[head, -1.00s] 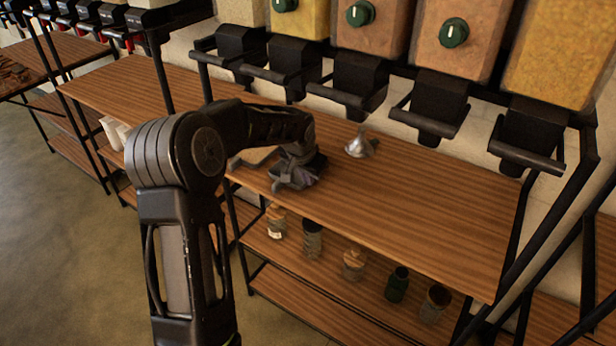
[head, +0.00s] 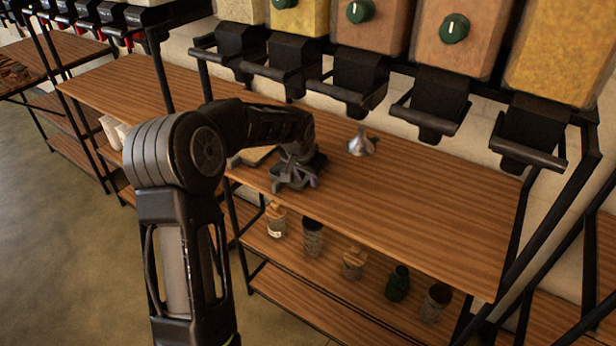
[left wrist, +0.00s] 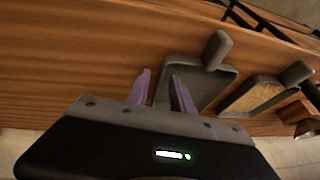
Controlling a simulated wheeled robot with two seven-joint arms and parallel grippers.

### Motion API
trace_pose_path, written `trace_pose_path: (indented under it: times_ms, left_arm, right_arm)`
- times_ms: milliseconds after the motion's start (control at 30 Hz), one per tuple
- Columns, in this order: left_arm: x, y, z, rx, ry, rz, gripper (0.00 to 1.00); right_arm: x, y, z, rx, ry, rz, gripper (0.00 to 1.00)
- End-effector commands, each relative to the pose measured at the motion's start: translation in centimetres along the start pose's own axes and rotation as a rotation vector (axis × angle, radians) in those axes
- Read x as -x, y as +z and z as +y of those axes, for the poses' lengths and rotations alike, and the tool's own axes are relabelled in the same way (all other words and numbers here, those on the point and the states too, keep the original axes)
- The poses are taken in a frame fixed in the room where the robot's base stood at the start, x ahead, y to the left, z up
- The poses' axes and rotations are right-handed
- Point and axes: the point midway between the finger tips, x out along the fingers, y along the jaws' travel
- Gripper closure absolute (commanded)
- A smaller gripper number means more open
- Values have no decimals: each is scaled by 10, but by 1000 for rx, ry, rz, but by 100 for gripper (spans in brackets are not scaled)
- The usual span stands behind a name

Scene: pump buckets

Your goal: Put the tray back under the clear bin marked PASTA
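My left gripper (head: 297,182) is low over the wooden counter at its front edge, beside a dark grey tray (head: 318,160). In the left wrist view its two purple fingers (left wrist: 160,88) are apart, with an edge of the dark tray (left wrist: 205,82) at or between them; I cannot tell if they touch it. That tray has a stubby grey handle (left wrist: 217,48) and looks empty. A second tray (left wrist: 258,93) with a tan inside lies beside it, and shows in the head view (head: 252,156). No PASTA mark is readable; the bins' fronts are cut off. My right gripper is out of view.
A silvery funnel-shaped object (head: 362,142) stands on the counter (head: 430,205) behind the gripper. Black dispenser spouts (head: 358,80) hang above the counter, under bins with green knobs (head: 454,28). Several jars (head: 312,238) stand on the lower shelf. The counter's right part is clear.

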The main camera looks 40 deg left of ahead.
Motion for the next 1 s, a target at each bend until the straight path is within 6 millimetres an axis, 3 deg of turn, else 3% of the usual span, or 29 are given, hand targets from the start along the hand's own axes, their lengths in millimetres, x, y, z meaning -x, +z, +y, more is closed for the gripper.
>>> trace_pose_path:
  times_ms: [500, 1000]
  left_arm:
    - [70, 0, 0, -1, 0, 3, 72]
    - [75, 0, 0, 0, 0, 1, 72]
  right_arm:
    - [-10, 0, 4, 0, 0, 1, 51]
    - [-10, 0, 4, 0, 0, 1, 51]
